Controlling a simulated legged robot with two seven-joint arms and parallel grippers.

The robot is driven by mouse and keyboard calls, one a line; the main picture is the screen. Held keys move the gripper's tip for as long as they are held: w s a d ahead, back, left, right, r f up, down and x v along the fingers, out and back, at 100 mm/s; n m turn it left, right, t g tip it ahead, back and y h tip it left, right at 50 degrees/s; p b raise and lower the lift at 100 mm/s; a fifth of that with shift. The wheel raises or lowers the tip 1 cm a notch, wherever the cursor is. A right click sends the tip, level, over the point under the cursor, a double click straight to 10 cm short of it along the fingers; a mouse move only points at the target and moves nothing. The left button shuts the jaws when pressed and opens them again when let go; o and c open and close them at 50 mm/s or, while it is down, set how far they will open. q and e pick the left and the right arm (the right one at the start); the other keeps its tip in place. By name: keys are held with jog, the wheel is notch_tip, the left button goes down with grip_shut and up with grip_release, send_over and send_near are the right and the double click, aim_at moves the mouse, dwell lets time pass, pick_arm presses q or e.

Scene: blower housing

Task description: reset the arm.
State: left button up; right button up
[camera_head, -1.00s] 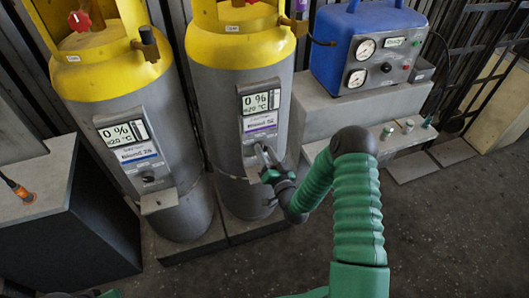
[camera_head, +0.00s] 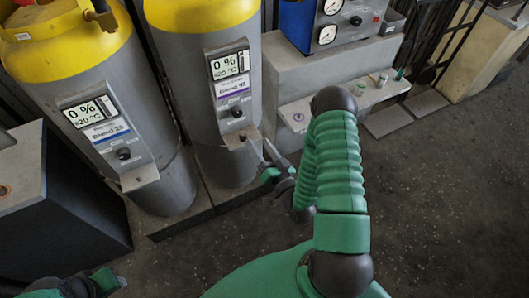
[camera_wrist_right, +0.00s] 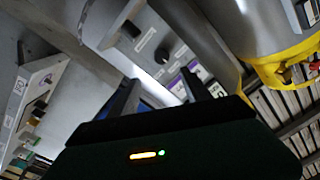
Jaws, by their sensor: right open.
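My right gripper (camera_head: 262,148) is open and empty, at the end of my green arm. In the head view it shows just right of the small ledge below the panel on the right-hand tank (camera_head: 212,110). In the right wrist view its two dark fingers (camera_wrist_right: 160,90) stand apart, with nothing between them, and that panel (camera_wrist_right: 155,42) with its dark knob lies beyond. My left gripper (camera_head: 82,286) shows only partly at the bottom left edge, and its jaws are unclear.
A second yellow-topped tank (camera_head: 75,90) stands to the left, beside a dark block with a grey top (camera_head: 25,165). A blue gauge box (camera_head: 320,25) sits on a grey stepped bench (camera_head: 300,85). The dark floor (camera_head: 430,210) at right is clear.

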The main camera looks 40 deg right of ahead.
jog(key=s, duration=0.2)
jog(key=s+b, duration=0.1)
jog(key=shift+a, duration=0.25)
jog(key=w+a+n+g+y+p, duration=0.4)
jog(key=w+a+n+g+p, duration=0.15)
jog(key=n+g, duration=0.2)
jog(key=s+a+r+g+p, duration=0.2)
jog(key=s+a+r+g, duration=0.2)
jog(key=s+r, duration=0.2)
jog(key=s+a+r+n+g+p, duration=0.1)
jog(key=s+a+r+g+p, duration=0.1)
jog(key=s+a+r+g, duration=0.2)
jog(key=s+r, duration=0.2)
jog(key=shift+s, duration=0.35)
